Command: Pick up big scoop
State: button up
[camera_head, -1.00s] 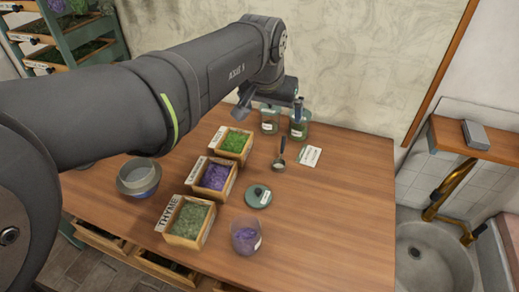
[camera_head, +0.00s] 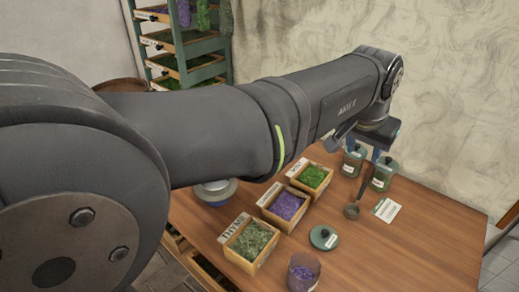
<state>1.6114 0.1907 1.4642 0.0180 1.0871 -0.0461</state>
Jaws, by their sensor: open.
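A metal scoop (camera_head: 352,210) with a dark handle lies on the wooden table, between the herb boxes and a white label card. I cannot tell from this view alone whether it is the big one. My gripper (camera_head: 373,147) is open and empty, above and behind the scoop's handle in the picture, in front of the lidded glass jars. It is apart from the scoop, and its fingers are partly hidden by my wrist.
Boxes of thyme (camera_head: 252,243), purple flowers (camera_head: 285,207) and green herb (camera_head: 313,178) stand left of the scoop. A green lid (camera_head: 323,237) and an open jar (camera_head: 303,272) are nearer. The table's right side is clear.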

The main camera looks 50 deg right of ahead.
jog(key=n+t, duration=0.3)
send_near(362, 192)
jog(key=shift+n+y, duration=0.3)
jog(key=shift+y, duration=0.1)
jog(key=x, duration=0.6)
jog(key=shift+w+d+f, duration=0.15)
jog(key=shift+w+d, duration=0.05)
jog(key=shift+d+x, duration=0.1)
jog(key=shift+x, duration=1.45)
jog(key=shift+d+x, duration=0.15)
jog(key=shift+x, duration=1.35)
jog(key=shift+s, duration=0.2)
grip_shut()
